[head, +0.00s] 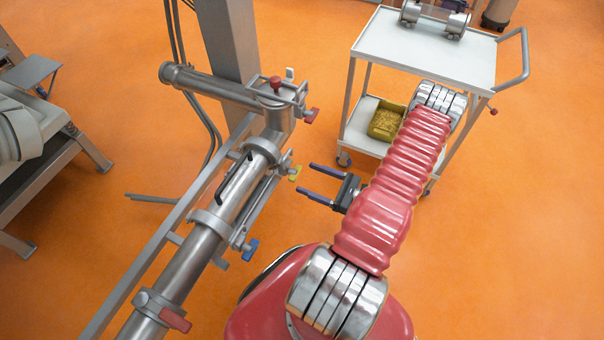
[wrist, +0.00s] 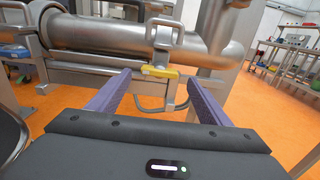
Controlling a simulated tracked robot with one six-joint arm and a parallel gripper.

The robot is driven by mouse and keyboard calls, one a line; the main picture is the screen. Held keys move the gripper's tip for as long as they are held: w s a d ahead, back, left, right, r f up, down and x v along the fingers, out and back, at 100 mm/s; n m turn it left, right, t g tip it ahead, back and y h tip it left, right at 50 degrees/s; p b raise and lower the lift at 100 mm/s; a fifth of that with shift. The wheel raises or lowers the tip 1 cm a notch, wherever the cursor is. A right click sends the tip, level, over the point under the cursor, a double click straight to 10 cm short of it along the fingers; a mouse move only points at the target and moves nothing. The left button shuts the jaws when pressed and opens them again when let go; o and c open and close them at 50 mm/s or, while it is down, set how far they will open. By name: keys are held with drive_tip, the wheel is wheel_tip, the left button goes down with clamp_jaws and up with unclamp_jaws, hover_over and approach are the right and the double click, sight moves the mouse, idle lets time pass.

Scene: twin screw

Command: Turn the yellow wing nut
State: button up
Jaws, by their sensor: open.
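The yellow wing nut (head: 295,173) sits on the side of the steel pipe assembly (head: 208,240) in the head view. In the wrist view the yellow wing nut (wrist: 160,71) lies roughly level, below a metal bracket on the pipe (wrist: 115,35). My gripper (head: 312,181) is open, with its two purple fingers pointing left toward the pipe, a short gap to the right of the nut. In the wrist view my gripper (wrist: 150,88) has one finger on each side of the nut's picture position. Nothing is between the fingers that I can tell.
A blue wing nut (head: 250,249) and red handles (head: 175,319) sit on the same pipe. A grey column (head: 228,40) stands behind it. A white cart (head: 430,52) with a yellow bin (head: 386,122) stands at upper right. Orange floor is open at far right.

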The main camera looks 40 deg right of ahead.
sight(299, 173)
drive_tip(key=shift+x, duration=2.2)
drive_tip(key=shift+c, duration=0.6)
drive_tip(key=c, duration=0.9)
drive_tip(key=shift+d, duration=0.25)
drive_tip(key=shift+a, duration=0.1)
